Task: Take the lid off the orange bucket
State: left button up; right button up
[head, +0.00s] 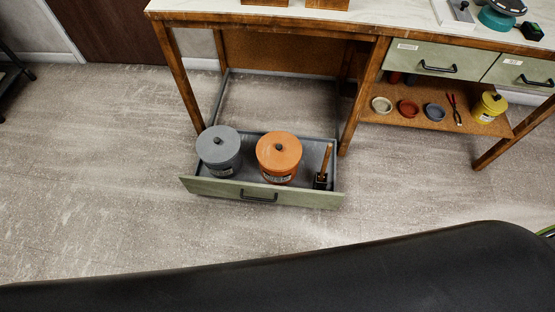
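The orange bucket (279,173) stands upright in the open low drawer (222,189) under the workbench. Its orange lid (279,151) with a small dark knob is on top of it. A grey bucket (219,162) with a grey lid and dark knob stands to its left in the same drawer. A wooden-handled brush (323,167) stands to its right. Neither of my grippers is in the head view.
A wooden workbench (260,22) stands above and behind the drawer, with a leg on each side. Its right shelf (400,119) holds small dishes, pliers and a yellow bucket (489,107). The floor in front and to the left is clear. A large dark shape crosses the bottom of the view.

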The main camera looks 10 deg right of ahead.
aim_at(276, 150)
jog(key=i+j, duration=0.3)
jog(key=i, duration=0.2)
jog(key=i+j, duration=0.3)
jog(key=i, duration=0.25)
